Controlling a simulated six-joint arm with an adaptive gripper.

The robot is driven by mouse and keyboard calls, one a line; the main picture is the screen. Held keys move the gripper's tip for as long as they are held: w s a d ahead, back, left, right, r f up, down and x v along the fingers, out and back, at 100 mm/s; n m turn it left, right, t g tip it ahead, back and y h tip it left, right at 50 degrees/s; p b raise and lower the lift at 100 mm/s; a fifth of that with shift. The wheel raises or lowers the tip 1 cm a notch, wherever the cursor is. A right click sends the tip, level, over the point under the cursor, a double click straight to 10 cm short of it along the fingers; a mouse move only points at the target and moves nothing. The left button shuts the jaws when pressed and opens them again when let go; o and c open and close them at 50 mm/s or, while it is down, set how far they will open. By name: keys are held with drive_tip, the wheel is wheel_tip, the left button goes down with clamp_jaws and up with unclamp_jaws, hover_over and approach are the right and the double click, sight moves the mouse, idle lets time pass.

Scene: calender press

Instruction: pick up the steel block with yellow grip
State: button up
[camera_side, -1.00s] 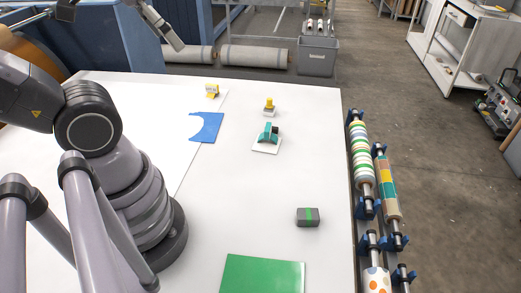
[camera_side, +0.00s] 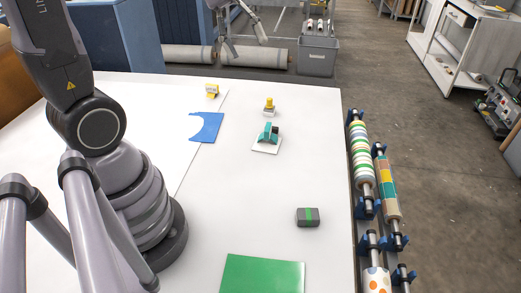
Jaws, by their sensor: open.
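The steel block with yellow grip (camera_side: 269,107) stands upright on the white table, behind a teal object on a white square. It is small in this view, a pale grey block with a yellow knob on top. My gripper (camera_side: 246,40) is at the top of the picture, open and empty. It appears above and beyond the block in the picture, well apart from it; its fingers show in front of the grey rolls.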

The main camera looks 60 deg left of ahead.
drive_tip(key=w+a+f+n+t+h, duration=0.3)
drive_tip(key=w+a+f+n, duration=0.25)
drive_tip(key=w, duration=0.35)
drive_tip(key=w+a+f+n+t+h, duration=0.3)
drive_tip(key=w+a+f+n+t, duration=0.15)
drive_tip(key=w+a+n, duration=0.35)
drive_tip(key=w+a+f+n+t+y, duration=0.3)
drive_tip(key=a+f+n+t+y, duration=0.5)
drive_tip(key=a+f+n, duration=0.65)
drive_tip(key=m, duration=0.2)
approach(270, 107)
drive_tip(key=w, duration=0.3)
drive_tip(key=shift+a+r, duration=0.1)
drive_tip(key=shift+r, duration=0.1)
drive_tip(key=shift+w+r, duration=0.15)
drive_tip(key=shift+w, duration=0.4)
drive_tip(key=x, duration=0.6)
drive_tip(key=shift+w+r, duration=0.1)
drive_tip(key=shift+w, duration=0.15)
clamp_jaws()
